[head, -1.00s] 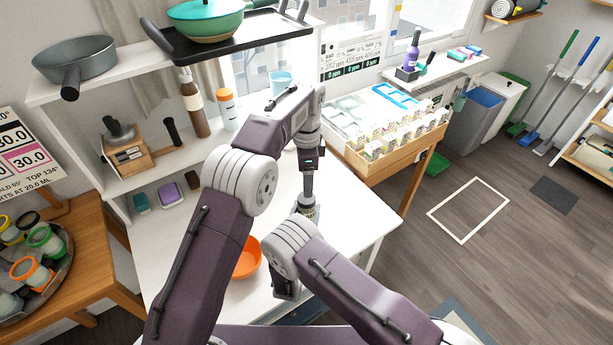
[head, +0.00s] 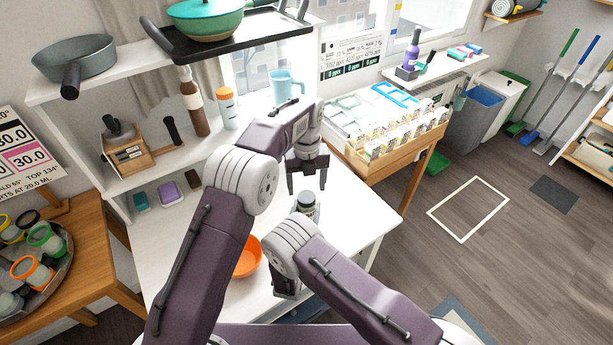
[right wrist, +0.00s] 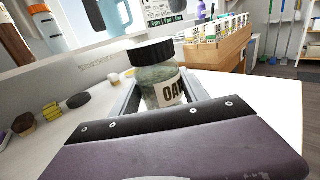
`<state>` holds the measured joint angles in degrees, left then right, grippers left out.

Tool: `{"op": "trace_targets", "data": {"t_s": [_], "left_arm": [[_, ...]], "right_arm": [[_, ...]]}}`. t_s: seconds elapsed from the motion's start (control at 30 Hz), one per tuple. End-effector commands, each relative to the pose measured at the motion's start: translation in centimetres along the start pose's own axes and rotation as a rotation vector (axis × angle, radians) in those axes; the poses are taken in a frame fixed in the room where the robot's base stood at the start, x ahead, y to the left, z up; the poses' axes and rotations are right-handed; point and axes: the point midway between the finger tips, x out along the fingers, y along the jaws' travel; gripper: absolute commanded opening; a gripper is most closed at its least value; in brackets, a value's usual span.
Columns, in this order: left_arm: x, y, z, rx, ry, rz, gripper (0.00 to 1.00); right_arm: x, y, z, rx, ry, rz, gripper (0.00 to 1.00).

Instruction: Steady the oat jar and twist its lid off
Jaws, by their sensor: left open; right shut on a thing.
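The oat jar (head: 308,208) stands upright on the white table, with its dark lid (head: 307,196) on top. In the right wrist view the clear jar (right wrist: 158,84) shows part of its label, and the black lid (right wrist: 151,52) sits on its mouth. My right gripper (right wrist: 160,96) is shut around the jar's body, one finger on each side. In the head view it is hidden behind my arm. My left gripper (head: 307,180) is open and empty, fingers pointing down, just above and behind the lid and apart from it.
An orange bowl (head: 247,257) is on the table left of the jar, partly behind my arm. A blue pitcher (head: 286,86) and bottles stand at the back. A wooden crate of packets (head: 395,140) is to the right. The table right of the jar is clear.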

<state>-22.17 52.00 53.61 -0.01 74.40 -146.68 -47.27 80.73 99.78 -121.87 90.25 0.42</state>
Motion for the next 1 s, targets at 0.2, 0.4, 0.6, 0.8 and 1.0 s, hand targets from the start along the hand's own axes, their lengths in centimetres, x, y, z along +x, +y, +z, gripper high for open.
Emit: {"op": "trace_targets", "data": {"t_s": [0.2, 0.4, 0.6, 0.8, 1.0], "left_arm": [[3.5, 0.0, -0.1, -0.001, 0.002, 0.001, 0.71], [4.3, 0.0, 0.0, -0.001, 0.0, 0.0, 0.71], [4.3, 0.0, 0.0, -0.002, 0.0, 0.0, 0.6], [4.2, 0.0, 0.0, -0.002, 0.0, 0.0, 0.04], [4.2, 0.0, 0.0, -0.155, 0.0, 0.0, 0.01]], "right_arm": [[0.0, 0.0, 0.1, 0.001, -0.001, 0.0, 0.0], [0.0, 0.0, 0.1, 0.001, -0.001, 0.0, 0.0], [0.0, 0.0, 0.0, 0.001, -0.001, 0.0, 0.0], [0.0, 0.0, 0.1, 0.001, -0.001, 0.0, 0.0], [0.0, 0.0, 0.0, 0.001, -0.001, 0.0, 0.0]]}}
